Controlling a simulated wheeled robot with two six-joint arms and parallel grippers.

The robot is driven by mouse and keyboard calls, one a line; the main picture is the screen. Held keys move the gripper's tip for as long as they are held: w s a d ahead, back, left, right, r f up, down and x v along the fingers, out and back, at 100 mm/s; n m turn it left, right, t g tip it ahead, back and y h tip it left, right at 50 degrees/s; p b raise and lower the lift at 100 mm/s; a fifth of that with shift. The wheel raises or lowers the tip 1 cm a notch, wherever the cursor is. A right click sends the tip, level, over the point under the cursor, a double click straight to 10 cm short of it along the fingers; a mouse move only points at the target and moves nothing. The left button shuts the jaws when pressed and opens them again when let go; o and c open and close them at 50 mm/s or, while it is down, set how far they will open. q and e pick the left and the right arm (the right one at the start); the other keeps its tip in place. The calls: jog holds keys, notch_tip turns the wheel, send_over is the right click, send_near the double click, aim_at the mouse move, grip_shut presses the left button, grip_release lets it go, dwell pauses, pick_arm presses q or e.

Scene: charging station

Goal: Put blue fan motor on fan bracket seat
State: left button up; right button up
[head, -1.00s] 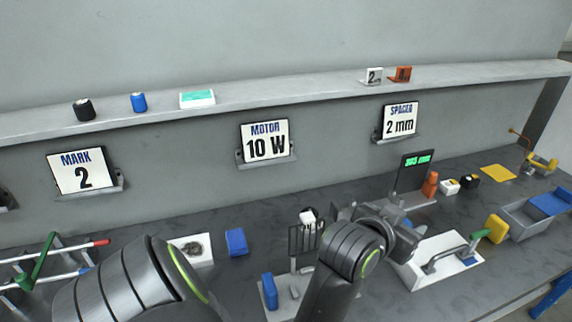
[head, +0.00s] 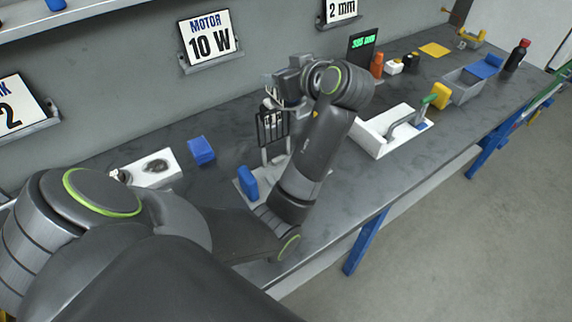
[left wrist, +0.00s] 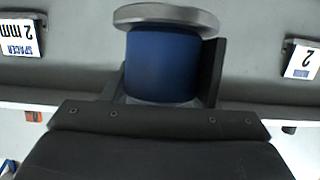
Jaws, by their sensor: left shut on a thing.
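The blue fan motor (left wrist: 162,68), a blue cylinder with a grey disc at one end, is between the fingers of my left gripper (left wrist: 165,85) in the left wrist view. The gripper is shut on it. In the head view my left gripper (head: 290,88) is raised over the bench, behind a dark slotted upright piece (head: 272,130); my wrist hides part of it. A white block (head: 155,168) with a dark round patch lies to the left. I cannot tell which piece is the fan bracket seat. My right gripper is not in view.
A blue block (head: 201,151) lies beside the white block. Another blue piece (head: 248,182) stands on a light plate under my arm. A display (head: 362,45) stands behind.

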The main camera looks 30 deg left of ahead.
pick_arm(q)
notch_tip(320, 180, down, 21)
jog(key=shift+f+p, duration=0.1)
jog(key=shift+p, duration=0.8)
jog(key=shift+f, duration=2.25)
jog(key=o, duration=1.1)
